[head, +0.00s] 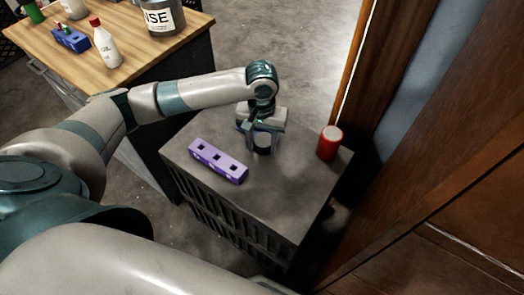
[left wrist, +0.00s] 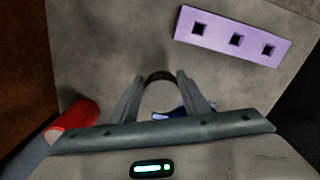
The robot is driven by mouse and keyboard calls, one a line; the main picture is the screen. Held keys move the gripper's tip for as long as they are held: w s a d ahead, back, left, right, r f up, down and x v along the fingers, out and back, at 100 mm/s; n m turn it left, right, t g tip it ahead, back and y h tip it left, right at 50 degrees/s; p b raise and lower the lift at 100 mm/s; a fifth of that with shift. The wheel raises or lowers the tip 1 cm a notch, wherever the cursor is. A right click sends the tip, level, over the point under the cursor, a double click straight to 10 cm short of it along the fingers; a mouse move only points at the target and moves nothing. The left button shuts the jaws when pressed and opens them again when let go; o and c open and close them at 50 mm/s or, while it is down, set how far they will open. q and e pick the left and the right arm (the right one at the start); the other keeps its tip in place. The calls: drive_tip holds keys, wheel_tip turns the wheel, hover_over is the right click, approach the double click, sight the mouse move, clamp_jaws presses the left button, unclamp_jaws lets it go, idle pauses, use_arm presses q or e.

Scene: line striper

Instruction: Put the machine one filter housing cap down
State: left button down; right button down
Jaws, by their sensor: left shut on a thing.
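My left gripper (head: 264,146) is over the grey cabinet top (head: 285,195), pointing down. It is shut on a small round cap with a dark rim and a pale top, which I take to be the filter housing cap (left wrist: 160,94). The cap sits between the two fingers in the left wrist view, and the fingers partly hide it in the head view. It is low, close to the top; I cannot tell whether it touches. My right gripper is not in view.
A purple block with square holes (head: 217,161) lies left of the gripper. A red can (head: 330,142) stands to the right, near the wooden frame. A small blue thing (left wrist: 172,108) is partly hidden by the gripper. The cabinet's front area is clear. A wooden-topped bench (head: 150,55) stands behind left.

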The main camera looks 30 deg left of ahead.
sight(262, 145)
use_arm(q)
wheel_tip(262, 145, down, 3)
drive_tip(key=shift+f, duration=0.45)
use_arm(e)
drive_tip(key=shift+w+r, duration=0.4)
use_arm(q)
drive_tip(key=shift+f, duration=0.15)
drive_tip(key=c, duration=0.9)
unclamp_jaws()
drive_tip(key=shift+c, duration=0.2)
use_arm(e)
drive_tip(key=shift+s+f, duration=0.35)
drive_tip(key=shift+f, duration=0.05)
